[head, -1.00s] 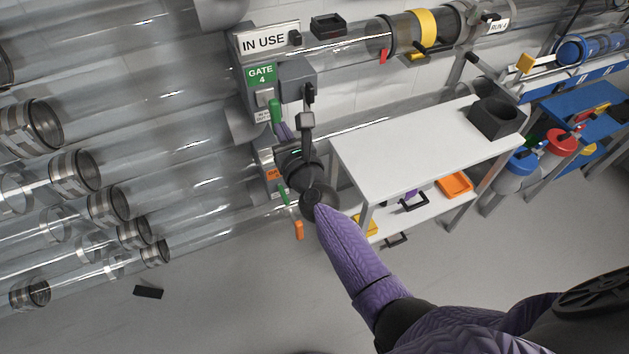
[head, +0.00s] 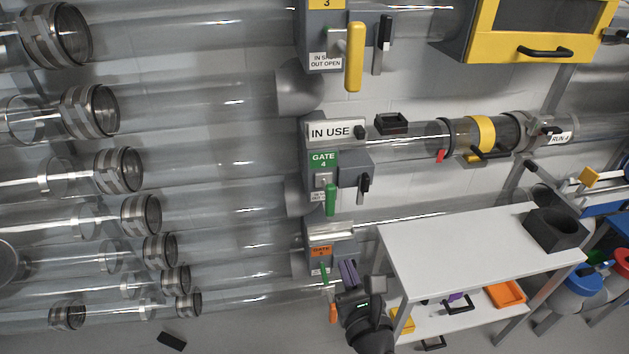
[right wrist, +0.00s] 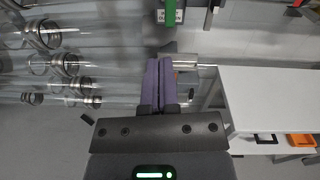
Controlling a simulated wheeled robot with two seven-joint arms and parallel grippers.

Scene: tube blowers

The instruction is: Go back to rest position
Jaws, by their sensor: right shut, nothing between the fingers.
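My right gripper (head: 348,272) is low in the middle of the head view, with its purple fingers pointing up. It is just left of the white table and in front of the lower orange-labelled gate box (head: 320,252). In the right wrist view the two purple fingers (right wrist: 157,84) lie together, shut and empty. The Gate 4 box (head: 323,165), with a green handle (head: 331,200), is above the gripper. My left gripper is not in view.
A white table (head: 440,245) with a dark square holder (head: 555,231) stands close on the right. Several clear tubes fill the left side. A yellow-framed box (head: 545,40) is at upper right. A black block (head: 172,341) lies on the floor.

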